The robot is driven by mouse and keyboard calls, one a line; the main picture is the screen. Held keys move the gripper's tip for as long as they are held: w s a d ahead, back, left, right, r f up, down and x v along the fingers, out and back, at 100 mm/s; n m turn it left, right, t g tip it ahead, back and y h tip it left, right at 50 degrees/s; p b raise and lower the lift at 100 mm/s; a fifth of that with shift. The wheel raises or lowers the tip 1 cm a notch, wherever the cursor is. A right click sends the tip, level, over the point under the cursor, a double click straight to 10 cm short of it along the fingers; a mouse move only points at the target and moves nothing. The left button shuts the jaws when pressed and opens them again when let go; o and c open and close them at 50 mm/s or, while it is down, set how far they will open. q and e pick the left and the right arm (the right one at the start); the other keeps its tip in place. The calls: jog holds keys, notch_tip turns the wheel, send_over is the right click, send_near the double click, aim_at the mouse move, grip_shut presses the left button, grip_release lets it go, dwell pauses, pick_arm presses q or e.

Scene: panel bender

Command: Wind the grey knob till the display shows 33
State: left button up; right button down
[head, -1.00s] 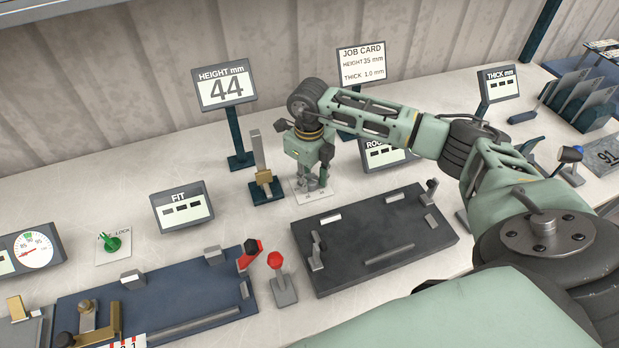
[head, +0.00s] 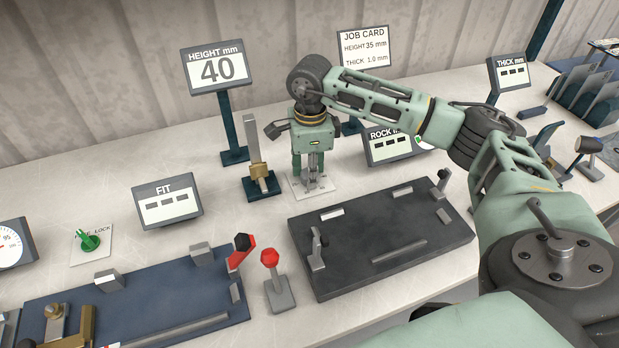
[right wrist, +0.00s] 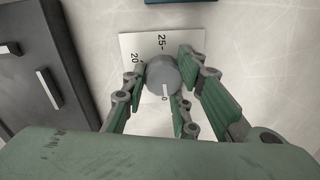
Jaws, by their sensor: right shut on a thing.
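The height display (head: 217,67) reads 40 in the head view. My right gripper (head: 313,184) points down over the white dial plate (head: 298,190), behind the dark fixture plate. In the right wrist view the round grey knob (right wrist: 163,77) sits between the fingers of my right gripper (right wrist: 166,85), which is shut on it. The knob has a white pointer mark, and the plate (right wrist: 133,45) under it shows printed numbers such as 20 and 25. In the head view the fingers mostly hide the knob. My left gripper is not in view.
The dark fixture plate (head: 380,265) lies in front. A red-topped lever (head: 272,270) and the blue fixture plate (head: 170,300) are at lower left. The job card (head: 363,50) reads height 35 mm.

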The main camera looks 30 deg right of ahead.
jog(key=n+b, duration=0.1)
jog(key=n, duration=0.1)
jog(key=n+b, duration=0.1)
jog(key=shift+s+f+n, duration=0.2)
jog(key=shift+f+n, duration=0.15)
jog(key=shift+n, duration=0.05)
jog(key=n+b, duration=0.2)
jog(key=n, duration=0.1)
jog(key=shift+d+n, duration=0.1)
jog(key=shift+n, duration=0.2)
jog(key=n+b, duration=0.2)
jog(key=n, duration=0.2)
jog(key=shift+d, duration=0.15)
jog(key=shift+w+d+r+n+b, duration=0.1)
jog(key=shift+n+b, duration=0.3)
jog(key=shift+n, duration=0.65)
jog(key=shift+w+r+n+b, duration=0.1)
jog(key=shift+n+b, duration=0.25)
jog(key=shift+n, duration=0.7)
jog(key=c, duration=1.9)
grip_release()
jog(key=o, duration=0.4)
jog(key=shift+s+d+r, duration=0.1)
jog(key=shift+s+d, duration=0.05)
jog(key=shift+d, duration=0.05)
jog(key=shift+c, duration=0.2)
